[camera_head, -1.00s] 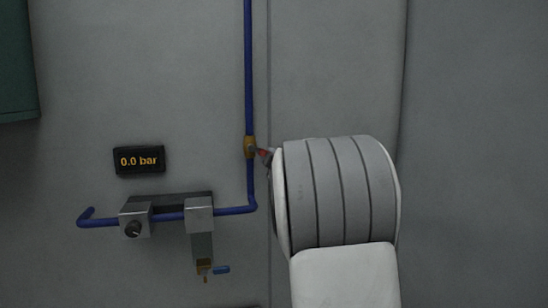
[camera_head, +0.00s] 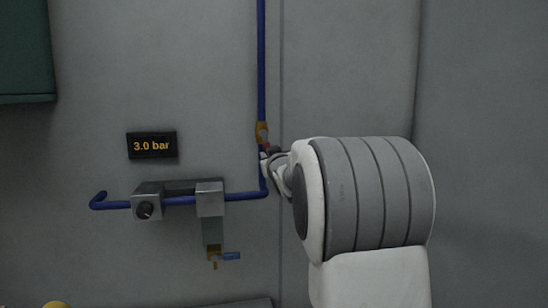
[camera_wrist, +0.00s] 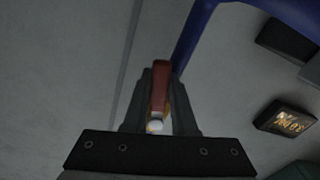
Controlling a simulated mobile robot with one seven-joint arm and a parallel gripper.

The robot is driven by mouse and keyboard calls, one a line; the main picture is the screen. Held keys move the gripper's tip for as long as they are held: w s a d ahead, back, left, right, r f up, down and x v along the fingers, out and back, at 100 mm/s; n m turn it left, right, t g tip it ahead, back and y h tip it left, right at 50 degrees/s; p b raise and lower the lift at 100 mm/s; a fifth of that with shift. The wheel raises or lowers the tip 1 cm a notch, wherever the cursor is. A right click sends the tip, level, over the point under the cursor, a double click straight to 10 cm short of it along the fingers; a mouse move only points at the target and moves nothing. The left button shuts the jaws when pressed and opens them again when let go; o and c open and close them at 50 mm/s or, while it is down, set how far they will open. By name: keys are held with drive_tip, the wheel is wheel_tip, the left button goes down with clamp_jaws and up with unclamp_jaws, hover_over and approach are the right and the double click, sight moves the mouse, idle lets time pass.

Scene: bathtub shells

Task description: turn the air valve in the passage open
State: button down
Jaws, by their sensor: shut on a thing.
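The air valve has a brass body (camera_head: 262,131) on the vertical blue pipe (camera_head: 261,60) on the grey wall. Its red lever (camera_wrist: 161,84) shows between my fingers in the wrist view. My gripper (camera_head: 272,157) is at the valve, shut on the lever, with a finger on each side of it. In the head view my wrist and arm hide much of the lever. The display (camera_head: 152,145) left of the valve reads 3.0 bar, and it also shows in the wrist view (camera_wrist: 284,119).
Below the display, a horizontal blue pipe (camera_head: 112,205) runs through a metal block with a dark knob (camera_head: 145,210) and a second block (camera_head: 210,200). A small blue-handled tap (camera_head: 231,256) hangs below. A green box (camera_head: 24,50) is at upper left. The wall at right is bare.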

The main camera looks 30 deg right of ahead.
drive_tip(key=shift+w+a+f+m+b, duration=0.1)
drive_tip(key=shift+a+m+b, duration=0.2)
drive_tip(key=shift+m, duration=0.4)
drive_tip(key=shift+w+a+f+m+b, duration=0.15)
drive_tip(key=shift+a+m, duration=0.25)
drive_tip(key=shift+m, duration=0.3)
drive_tip(key=shift+a+r, duration=0.1)
drive_tip(key=c, duration=0.7)
unclamp_jaws()
drive_tip(key=shift+s, duration=0.15)
